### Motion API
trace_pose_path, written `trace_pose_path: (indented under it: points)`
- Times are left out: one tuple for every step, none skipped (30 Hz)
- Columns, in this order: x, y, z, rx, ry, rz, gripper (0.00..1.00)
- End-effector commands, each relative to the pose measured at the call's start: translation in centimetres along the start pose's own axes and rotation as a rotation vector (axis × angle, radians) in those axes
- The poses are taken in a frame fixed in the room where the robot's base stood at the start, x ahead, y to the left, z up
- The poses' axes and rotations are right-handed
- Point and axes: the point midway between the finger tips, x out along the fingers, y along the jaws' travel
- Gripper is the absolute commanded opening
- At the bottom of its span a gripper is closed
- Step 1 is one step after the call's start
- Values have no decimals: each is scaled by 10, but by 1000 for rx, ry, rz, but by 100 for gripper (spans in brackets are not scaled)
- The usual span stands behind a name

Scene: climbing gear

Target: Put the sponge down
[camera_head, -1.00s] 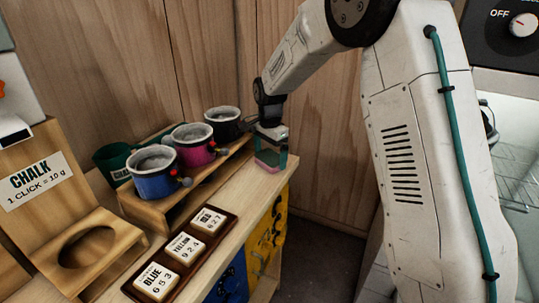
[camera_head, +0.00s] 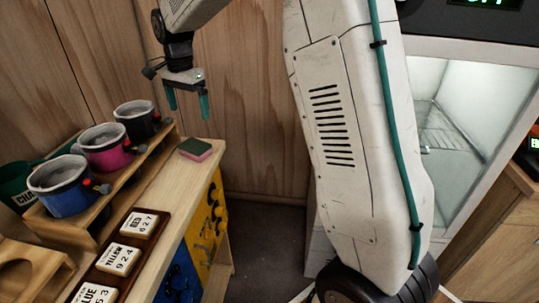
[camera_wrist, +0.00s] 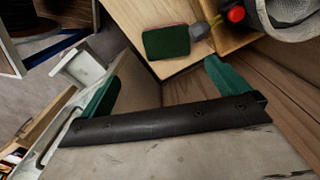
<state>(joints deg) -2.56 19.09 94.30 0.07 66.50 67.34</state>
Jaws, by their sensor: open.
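The sponge (camera_head: 196,149), green on top and pink below, lies flat on the wooden bench (camera_head: 182,175) near its far right corner. In the wrist view the sponge (camera_wrist: 166,42) shows its dark green face with a thin pink edge. My gripper (camera_head: 188,105) is open and empty, with its teal fingers pointing down. It hangs above the bench, close to the sponge in the picture and apart from it. In the wrist view the teal fingers of my gripper (camera_wrist: 160,88) stand wide apart with nothing between them.
A wooden rack (camera_head: 110,201) with blue (camera_head: 62,187), pink (camera_head: 105,148) and black (camera_head: 137,120) chalk pots stands left of the sponge. A dark tray (camera_head: 130,236) of number blocks lies in front. A wooden wall is behind; open floor lies right of the bench.

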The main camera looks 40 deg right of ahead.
Motion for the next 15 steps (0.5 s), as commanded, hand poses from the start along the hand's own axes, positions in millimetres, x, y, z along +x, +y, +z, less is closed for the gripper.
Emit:
trace_pose_path:
  points:
    - [-12, 14, 4, -33, 4, -8, 100]
    - [-19, 24, 8, -61, 5, -11, 100]
    - [-28, 39, 12, -103, 8, -15, 100]
    - [-36, 51, 17, -138, 10, -19, 100]
    - [-42, 65, 21, -175, 13, -22, 100]
    - [-50, 83, 28, -228, 16, -26, 100]
    - [-56, 97, 33, -266, 19, -29, 100]
    - [-61, 111, 38, -306, 22, -32, 100]
    - [-66, 129, 45, -357, 26, -36, 100]
    - [-69, 142, 50, -396, 29, -38, 100]
    - [-72, 156, 55, -435, 32, -41, 100]
    - [-74, 175, 62, -487, 36, -43, 100]
    - [-76, 188, 68, -526, 39, -45, 100]
    - [-76, 202, 73, -564, 43, -47, 100]
    - [-76, 220, 81, -616, 47, -50, 100]
